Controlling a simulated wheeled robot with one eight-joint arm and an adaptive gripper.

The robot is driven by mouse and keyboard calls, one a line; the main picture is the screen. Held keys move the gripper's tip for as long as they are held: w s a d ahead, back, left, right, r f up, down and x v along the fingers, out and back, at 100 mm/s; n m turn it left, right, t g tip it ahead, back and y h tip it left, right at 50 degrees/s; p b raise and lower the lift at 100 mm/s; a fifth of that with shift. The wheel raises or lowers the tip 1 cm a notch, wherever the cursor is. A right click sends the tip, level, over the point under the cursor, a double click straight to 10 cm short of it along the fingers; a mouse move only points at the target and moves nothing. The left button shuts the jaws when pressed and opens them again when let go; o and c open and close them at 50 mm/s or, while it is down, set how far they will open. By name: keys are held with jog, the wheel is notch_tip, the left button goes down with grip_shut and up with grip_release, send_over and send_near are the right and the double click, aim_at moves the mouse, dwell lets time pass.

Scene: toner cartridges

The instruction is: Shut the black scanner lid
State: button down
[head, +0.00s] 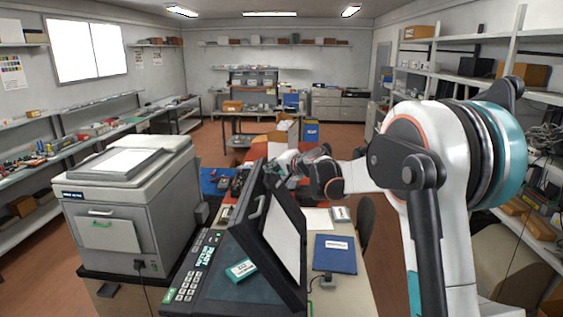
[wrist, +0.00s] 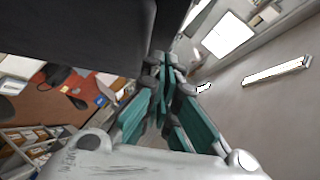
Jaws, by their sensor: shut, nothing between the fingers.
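The black scanner lid (head: 268,215) stands raised and steeply tilted over the scanner, its white inner face (head: 281,238) showing in the head view. The scanner (head: 200,285) has a dark bed and a button panel along its left side. A teal-and-white box (head: 240,270) lies on the bed beside the lid's lower part. My gripper (head: 283,161) is at the lid's far upper side, partly hidden by it. In the wrist view its teal fingers (wrist: 165,65) are shut and empty, close to a large dark surface (wrist: 75,30), likely the lid; contact cannot be told.
A grey printer (head: 125,205) stands at the left. A blue folder (head: 335,253) and a white sheet (head: 316,218) lie on the table right of the lid. A dark chair (head: 367,220) is beyond. Shelves line the walls.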

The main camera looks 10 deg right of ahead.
jog(key=shift+w+a+f, duration=0.1)
jog(key=shift+a+f, duration=0.15)
jog(key=shift+a, duration=0.1)
jog(key=shift+a, duration=0.1)
